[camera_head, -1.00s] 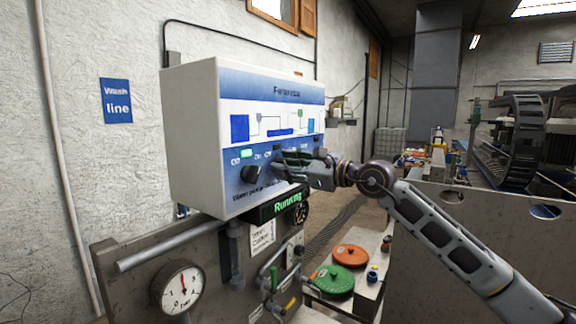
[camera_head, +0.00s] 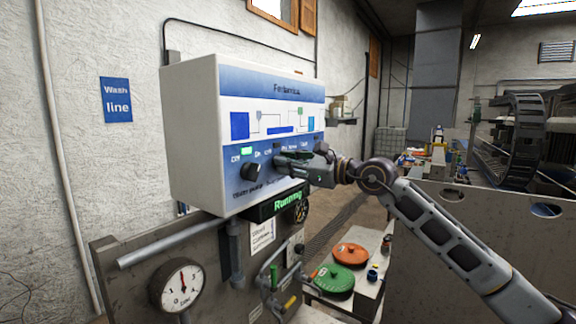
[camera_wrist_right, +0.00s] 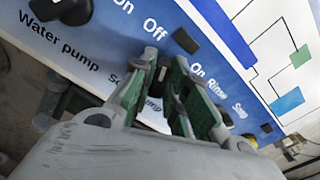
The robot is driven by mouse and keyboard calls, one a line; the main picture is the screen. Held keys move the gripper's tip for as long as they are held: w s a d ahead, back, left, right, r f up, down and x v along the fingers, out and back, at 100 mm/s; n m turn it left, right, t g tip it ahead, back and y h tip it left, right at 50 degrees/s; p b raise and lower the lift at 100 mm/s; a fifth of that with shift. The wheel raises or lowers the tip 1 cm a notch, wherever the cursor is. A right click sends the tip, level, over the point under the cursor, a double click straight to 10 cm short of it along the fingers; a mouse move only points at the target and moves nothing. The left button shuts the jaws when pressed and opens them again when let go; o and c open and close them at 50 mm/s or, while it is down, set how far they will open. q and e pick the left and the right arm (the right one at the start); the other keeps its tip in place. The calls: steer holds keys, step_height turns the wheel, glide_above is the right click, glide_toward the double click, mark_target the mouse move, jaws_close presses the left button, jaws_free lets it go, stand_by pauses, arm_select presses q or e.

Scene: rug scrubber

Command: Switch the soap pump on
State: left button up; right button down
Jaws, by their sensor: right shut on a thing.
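The white control box (camera_head: 190,130) with a blue front panel hangs on the wall. My right gripper (camera_head: 282,164) is at the panel, to the right of the black water pump knob (camera_head: 252,172). In the right wrist view its green-padded fingers are shut on the soap pump knob (camera_wrist_right: 162,75), mostly hidden between them. The label below it is partly covered; "Off" and "On" show above. A dark square lamp (camera_wrist_right: 185,40) above it looks unlit. A green lamp (camera_head: 246,152) is lit above the water pump knob. My left gripper is out of view.
A green "Running" display (camera_head: 288,202) sits under the box. A pressure gauge (camera_head: 182,285) and pipes are below left. A green lid (camera_head: 335,279) and an orange lid (camera_head: 351,256) lie on a bench at lower right.

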steer(key=m+b, duration=0.1)
steer(key=m, duration=0.4)
steer(key=m+b, duration=0.1)
steer(key=m, duration=0.4)
steer(key=shift+w+d+m, duration=0.15)
steer(key=shift+m, duration=0.25)
stand_by(0.5)
steer(key=c, duration=1.4)
jaws_free()
steer(key=shift+d, duration=0.1)
steer(key=shift+v, duration=5.95)
